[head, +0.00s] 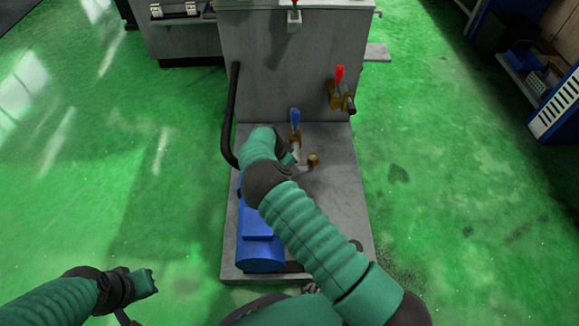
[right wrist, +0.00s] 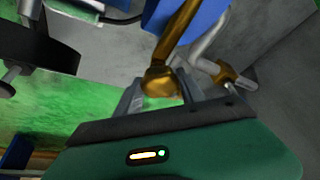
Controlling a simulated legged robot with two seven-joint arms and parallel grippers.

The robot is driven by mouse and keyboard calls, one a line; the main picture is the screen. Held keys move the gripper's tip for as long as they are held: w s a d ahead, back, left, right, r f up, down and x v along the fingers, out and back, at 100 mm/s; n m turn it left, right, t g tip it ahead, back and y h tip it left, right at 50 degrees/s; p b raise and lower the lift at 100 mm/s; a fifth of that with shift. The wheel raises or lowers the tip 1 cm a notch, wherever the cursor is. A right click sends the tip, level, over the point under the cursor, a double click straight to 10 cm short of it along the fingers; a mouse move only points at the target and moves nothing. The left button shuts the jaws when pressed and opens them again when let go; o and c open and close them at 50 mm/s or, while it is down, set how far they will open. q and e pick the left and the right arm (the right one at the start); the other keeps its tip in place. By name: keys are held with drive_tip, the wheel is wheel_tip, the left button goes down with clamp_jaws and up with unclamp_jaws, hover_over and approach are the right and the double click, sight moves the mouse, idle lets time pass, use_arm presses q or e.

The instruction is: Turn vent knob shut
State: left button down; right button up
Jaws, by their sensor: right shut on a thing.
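In the right wrist view, a rounded brass knob (right wrist: 161,82) at the end of a brass stem sits between the fingers of my right gripper (right wrist: 165,95), which is shut on it. In the head view my right gripper (head: 291,157) is partly hidden by my arm, beside the grey pipe below the blue-handled valve (head: 295,118). A brass fitting (head: 313,159) shows just right of it. I cannot tell from the head view which brass part is held. My left gripper (head: 144,283) is at the lower left, over the floor, away from the machine; its jaws are too small to read.
The grey machine (head: 290,60) stands behind the fittings, with a red-handled brass valve (head: 339,76) at its right. A blue motor (head: 259,240) lies left of my right arm, and a black hose (head: 232,120) runs down the left side.

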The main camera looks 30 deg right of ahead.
drive_tip(key=shift+a, duration=0.1)
idle(0.3)
drive_tip(key=o, duration=1.4)
drive_tip(key=shift+w, duration=0.1)
drive_tip(key=shift+c, duration=0.2)
drive_tip(key=p+v, duration=0.7)
drive_tip(key=v, duration=0.9)
drive_tip(key=shift+a+r+p, duration=0.15)
drive_tip(key=shift+r+p, duration=0.15)
drive_tip(key=shift+p, duration=0.05)
